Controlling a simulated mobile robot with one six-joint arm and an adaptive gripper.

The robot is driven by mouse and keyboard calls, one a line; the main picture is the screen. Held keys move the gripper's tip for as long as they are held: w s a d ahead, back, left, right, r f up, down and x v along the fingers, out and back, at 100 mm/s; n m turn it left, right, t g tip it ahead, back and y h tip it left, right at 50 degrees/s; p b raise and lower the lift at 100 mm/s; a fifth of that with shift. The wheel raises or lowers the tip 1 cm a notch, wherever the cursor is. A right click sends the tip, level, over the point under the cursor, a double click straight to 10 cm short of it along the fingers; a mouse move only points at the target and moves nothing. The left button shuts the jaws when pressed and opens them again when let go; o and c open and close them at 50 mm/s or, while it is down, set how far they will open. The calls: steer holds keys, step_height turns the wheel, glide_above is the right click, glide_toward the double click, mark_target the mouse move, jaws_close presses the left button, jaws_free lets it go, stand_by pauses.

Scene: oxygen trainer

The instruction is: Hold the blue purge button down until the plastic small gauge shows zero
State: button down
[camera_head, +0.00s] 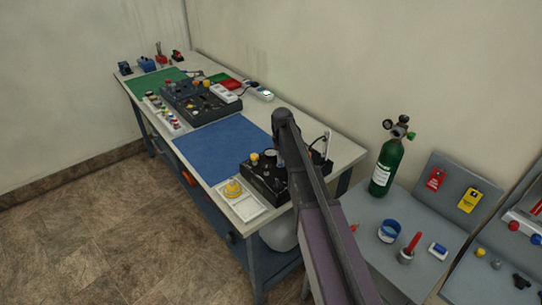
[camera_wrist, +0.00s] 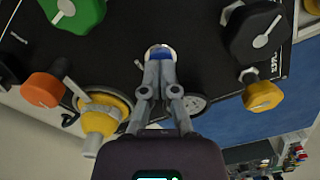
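The blue purge button (camera_wrist: 160,52) has a pale rim and sits on the black panel (camera_wrist: 125,35) in the wrist view. My gripper (camera_wrist: 160,75) is shut and empty, with its fingertips together at the near edge of the button. They overlap it in the picture; I cannot tell whether they touch or press it. A small round gauge (camera_wrist: 197,104) is partly behind my right finger, seen at a steep angle, so its reading is not legible. In the head view, the black panel (camera_head: 252,182) stands at the near end of the bench, and my arm hides the button.
Near the button are a green knob (camera_wrist: 82,12), a black knob (camera_wrist: 256,30), an orange knob (camera_wrist: 43,89) and yellow knobs (camera_wrist: 263,96). A blue mat (camera_head: 222,145) lies beside the panel. A green cylinder (camera_head: 385,168) stands on the grey table to the right.

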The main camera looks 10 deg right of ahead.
steer(key=shift+f+b, duration=0.4)
steer(key=shift+f, duration=0.1)
steer(key=shift+r, duration=0.2)
stand_by(1.2)
steer(key=shift+r+p, duration=3.35)
steer(key=shift+p, duration=0.2)
steer(key=s, duration=2.6)
steer(key=shift+s, duration=0.2)
